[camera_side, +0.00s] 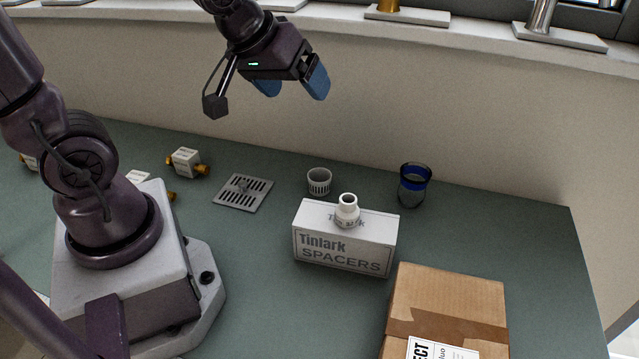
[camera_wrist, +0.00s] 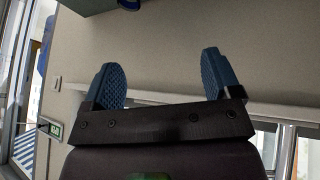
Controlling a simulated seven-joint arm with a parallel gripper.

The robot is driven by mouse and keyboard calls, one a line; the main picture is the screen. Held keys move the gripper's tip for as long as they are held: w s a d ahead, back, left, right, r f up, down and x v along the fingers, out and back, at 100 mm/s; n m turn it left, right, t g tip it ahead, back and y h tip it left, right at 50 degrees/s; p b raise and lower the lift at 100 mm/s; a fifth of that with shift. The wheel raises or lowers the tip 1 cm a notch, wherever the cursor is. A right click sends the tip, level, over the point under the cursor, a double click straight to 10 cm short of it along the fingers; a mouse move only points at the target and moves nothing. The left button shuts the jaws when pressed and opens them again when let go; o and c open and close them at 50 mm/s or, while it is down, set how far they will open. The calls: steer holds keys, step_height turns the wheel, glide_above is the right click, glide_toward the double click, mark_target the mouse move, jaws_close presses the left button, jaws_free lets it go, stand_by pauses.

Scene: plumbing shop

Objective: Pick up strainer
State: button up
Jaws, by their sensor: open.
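In the wrist view my gripper (camera_wrist: 160,68) also shows empty, facing a plain wall, and the strainer is out of that view.
A white Tinlark spacers box (camera_side: 343,247) stands just in front of the strainer, with a white fitting (camera_side: 347,211) on top. A flat slotted metal grate (camera_side: 243,193) lies to the left, a blue-rimmed glass (camera_side: 413,186) to the right. A cardboard box (camera_side: 449,309) is at front right.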

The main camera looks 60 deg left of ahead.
steer(key=w+a+f+n, duration=0.2)
steer(key=w+f+n, duration=0.2)
steer(key=f, duration=0.2)
steer(key=n+t+y, duration=0.2)
steer(key=n+t, duration=0.4)
steer(key=n, duration=1.9)
glide_toward(318, 179)
steer(key=w+d, duration=0.1)
steer(key=w+d+r, duration=0.1)
steer(key=w, duration=0.1)
steer(key=shift+d+r, duration=0.3)
steer(key=shift+r, duration=0.05)
steer(key=n, duration=0.2)
steer(key=s+f+n+y, duration=0.1)
steer(key=shift+s+a+n+y, duration=0.1)
steer(key=shift+s+n+y, duration=0.1)
steer(key=shift+n+y, duration=0.15)
steer(key=shift+x, duration=3.7)
steer(key=shift+a+f, duration=0.1)
steer(key=c, duration=1)
